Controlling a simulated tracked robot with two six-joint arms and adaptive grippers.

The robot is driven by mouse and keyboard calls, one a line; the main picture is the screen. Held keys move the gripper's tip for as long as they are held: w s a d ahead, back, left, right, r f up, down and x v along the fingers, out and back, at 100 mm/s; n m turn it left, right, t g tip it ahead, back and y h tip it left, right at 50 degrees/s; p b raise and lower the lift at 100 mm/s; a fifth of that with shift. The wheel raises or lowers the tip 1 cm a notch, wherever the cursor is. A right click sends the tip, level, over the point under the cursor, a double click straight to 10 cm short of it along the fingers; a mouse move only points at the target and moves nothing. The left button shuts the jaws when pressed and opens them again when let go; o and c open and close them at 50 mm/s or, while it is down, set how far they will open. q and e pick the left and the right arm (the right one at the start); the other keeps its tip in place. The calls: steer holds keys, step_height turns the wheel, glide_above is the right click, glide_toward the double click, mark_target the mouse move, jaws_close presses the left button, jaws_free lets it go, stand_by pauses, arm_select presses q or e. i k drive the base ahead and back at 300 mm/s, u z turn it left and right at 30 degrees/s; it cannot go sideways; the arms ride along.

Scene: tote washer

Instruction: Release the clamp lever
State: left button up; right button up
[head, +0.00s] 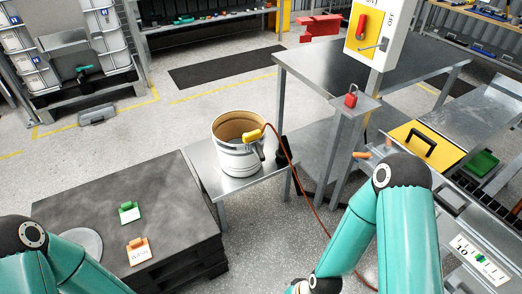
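I cannot tell for sure which part is the clamp lever. A yellow clamp-like piece (253,135) sits at the right rim of a pale metal bucket (236,160), with a red-brown cable (285,143) running from it. An orange handle (361,155) sticks out at the left side of the machine on the right. A red lever (363,26) is on a white switch box (376,32) at the top. My arms enter from the lower left and lower right. Neither gripper's fingers show; the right arm's end is cut off by the bottom edge.
The bucket stands on a small metal table (208,166). A dark platform (105,190) at left bears a green tag (129,212) and an orange tag (138,249). A post with a red padlock-like piece (351,99) stands right. The cable hangs to the floor near my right arm.

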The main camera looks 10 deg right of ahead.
mark_target(260, 152)
steer(key=i, duration=0.85)
steer(key=z, duration=0.2)
steer(key=k, duration=0.9)
steer(key=u, duration=0.2)
steer(key=i, duration=0.9)
steer(key=z, duration=0.05)
